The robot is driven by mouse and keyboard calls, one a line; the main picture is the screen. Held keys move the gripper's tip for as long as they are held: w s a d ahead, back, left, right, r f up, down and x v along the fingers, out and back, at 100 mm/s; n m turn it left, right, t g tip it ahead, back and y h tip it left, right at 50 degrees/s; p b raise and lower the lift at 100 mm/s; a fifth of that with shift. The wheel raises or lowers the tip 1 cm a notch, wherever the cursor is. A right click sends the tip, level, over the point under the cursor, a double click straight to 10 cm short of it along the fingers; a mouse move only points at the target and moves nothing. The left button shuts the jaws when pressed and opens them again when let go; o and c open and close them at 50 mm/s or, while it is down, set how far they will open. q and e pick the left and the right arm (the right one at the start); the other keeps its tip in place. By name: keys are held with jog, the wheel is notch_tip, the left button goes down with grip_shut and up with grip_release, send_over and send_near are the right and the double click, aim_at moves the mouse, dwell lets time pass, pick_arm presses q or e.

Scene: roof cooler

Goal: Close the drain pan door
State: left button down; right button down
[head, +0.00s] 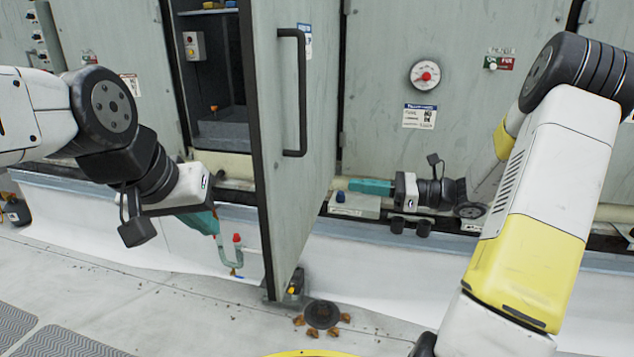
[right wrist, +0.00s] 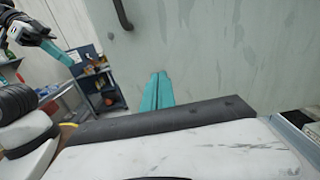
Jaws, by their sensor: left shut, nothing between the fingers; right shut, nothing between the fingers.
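The drain pan door (head: 312,190) is a tall grey-green panel with a black bar handle (head: 303,92). It stands swung open, jutting toward me from the cabinet, with the dark interior (head: 215,75) exposed on its left. My right gripper (head: 350,185) is shut and empty on the right side of the door, low down, its teal fingers pointing left toward the panel. In the right wrist view its fingers (right wrist: 157,80) point at the door face (right wrist: 210,60); I cannot tell whether they touch. My left gripper (head: 214,222) is shut and empty, left of the door edge, low down.
A round drain (head: 321,315) with brown leaves lies below the door. The roof floor in front is mostly clear.

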aim_at(292, 179)
jog(key=x, duration=1.3)
jog(key=shift+a, duration=0.35)
